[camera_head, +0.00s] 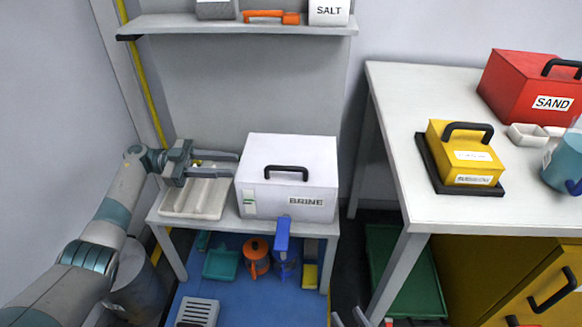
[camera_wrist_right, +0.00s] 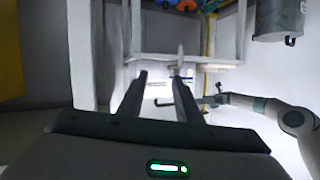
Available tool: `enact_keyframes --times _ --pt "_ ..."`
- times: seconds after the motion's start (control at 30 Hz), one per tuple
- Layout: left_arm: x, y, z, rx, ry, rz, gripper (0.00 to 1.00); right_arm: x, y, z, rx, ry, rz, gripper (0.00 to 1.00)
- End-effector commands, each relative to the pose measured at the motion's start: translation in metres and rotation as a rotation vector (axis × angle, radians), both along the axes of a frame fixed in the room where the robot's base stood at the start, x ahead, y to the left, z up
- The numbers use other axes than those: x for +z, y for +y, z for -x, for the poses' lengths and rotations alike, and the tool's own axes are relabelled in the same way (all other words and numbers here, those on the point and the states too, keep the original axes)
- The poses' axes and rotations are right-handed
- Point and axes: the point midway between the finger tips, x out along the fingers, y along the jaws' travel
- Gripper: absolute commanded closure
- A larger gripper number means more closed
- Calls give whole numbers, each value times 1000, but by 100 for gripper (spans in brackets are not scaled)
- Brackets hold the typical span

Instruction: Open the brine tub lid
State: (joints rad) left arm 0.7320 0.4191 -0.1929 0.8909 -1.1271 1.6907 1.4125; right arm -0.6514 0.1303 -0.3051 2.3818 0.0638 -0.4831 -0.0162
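The brine tub (camera_head: 265,203) is a white box labelled BRINE on the low grey table. Its lid (camera_head: 310,152) looks shut, with a black arched handle (camera_head: 287,169) near the front edge. My left gripper (camera_head: 236,164) is beside the tub's left side at about lid height, fingers apart, nothing held; I cannot tell whether it touches the tub. My right gripper shows at the bottom of the head view (camera_head: 348,318), well in front of the tub. In the right wrist view (camera_wrist_right: 162,74) its fingers are apart and empty, with the inverted tub beyond, partly hidden.
A pale divided tray (camera_head: 178,213) lies left of the tub, under my left gripper. A shelf (camera_head: 180,26) hangs above. Jugs, including an orange one (camera_head: 257,262), stand below the table. The right-hand table (camera_head: 410,95) holds a yellow box (camera_head: 450,153) and red SAND box (camera_head: 505,85).

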Motion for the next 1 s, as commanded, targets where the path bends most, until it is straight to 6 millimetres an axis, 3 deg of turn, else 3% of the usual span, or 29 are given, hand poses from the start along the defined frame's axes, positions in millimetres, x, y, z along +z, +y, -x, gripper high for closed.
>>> enact_keyframes --times 0.37,1.0 --pt "0 -22 1 -2 0 2 69 -4 -1 2 1 27 8 69" --pt "0 -133 1 -2 0 4 69 -14 -6 5 -1 79 24 69"
